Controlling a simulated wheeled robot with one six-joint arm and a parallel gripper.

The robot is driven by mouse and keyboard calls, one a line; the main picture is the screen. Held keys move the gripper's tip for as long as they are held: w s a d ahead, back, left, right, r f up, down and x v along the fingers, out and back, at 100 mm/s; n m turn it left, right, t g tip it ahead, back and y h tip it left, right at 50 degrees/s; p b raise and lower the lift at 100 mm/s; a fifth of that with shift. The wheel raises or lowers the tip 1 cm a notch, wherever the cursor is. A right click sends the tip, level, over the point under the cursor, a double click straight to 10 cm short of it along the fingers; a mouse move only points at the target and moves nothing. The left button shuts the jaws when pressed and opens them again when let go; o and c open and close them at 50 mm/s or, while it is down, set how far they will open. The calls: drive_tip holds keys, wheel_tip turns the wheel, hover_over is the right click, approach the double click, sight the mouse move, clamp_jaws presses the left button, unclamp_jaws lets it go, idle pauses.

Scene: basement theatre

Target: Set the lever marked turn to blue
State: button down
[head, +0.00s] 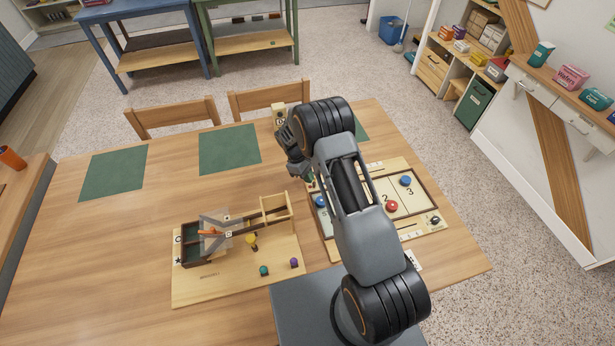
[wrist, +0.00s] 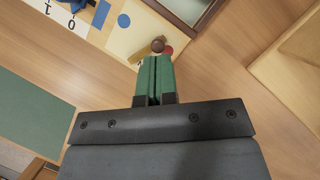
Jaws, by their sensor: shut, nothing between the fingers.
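In the wrist view a small lever with a round brown knob (wrist: 158,45) stands on a cream panel (wrist: 126,44) at the end of a game board. A blue dot (wrist: 123,20) lies to its left, and a red dot (wrist: 168,51) shows partly beside the knob. The knob is at the red side, apart from the blue dot. My gripper (wrist: 155,62) has its green fingers shut and empty, with the tips right at the knob; I cannot tell whether they touch. In the head view my gripper (head: 305,176) is at the board's far left corner, and my arm hides the lever.
The board (head: 432,206) has blue and red discs and a dark knob (head: 434,219) at its near right. A wooden box toy (head: 235,285) with coloured pegs stands to the left. Green mats (head: 229,149) lie beyond. The table's left part is clear.

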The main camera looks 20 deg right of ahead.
drive_tip(key=shift+s+d+n+t+h+b, duration=0.15)
drive_tip(key=shift+n+t+b, duration=0.1)
drive_tip(key=shift+n, duration=0.3)
drive_tip(key=shift+s+d+n+t+h+b, duration=0.1)
drive_tip(key=shift+s+n+t+h+b, duration=0.1)
drive_tip(key=shift+n, duration=0.85)
drive_tip(key=shift+s+d+n+t+b, duration=0.1)
drive_tip(key=shift+s+n+t+b, duration=0.05)
drive_tip(key=shift+n+t+b, duration=0.15)
drive_tip(key=shift+s+d+n+t+h+b, duration=0.15)
drive_tip(key=shift+d+n+t+b, duration=0.05)
drive_tip(key=shift+n, duration=0.45)
drive_tip(key=shift+s+d+n+t+h+b, duration=0.1)
drive_tip(key=shift+d+n+t+b, duration=0.05)
drive_tip(key=shift+n, duration=0.5)
idle(0.5)
drive_tip(key=shift+w+a, duration=0.1)
drive_tip(key=shift+w, duration=0.05)
drive_tip(key=shift+w+a, duration=0.25)
drive_tip(key=shift+w, duration=0.35)
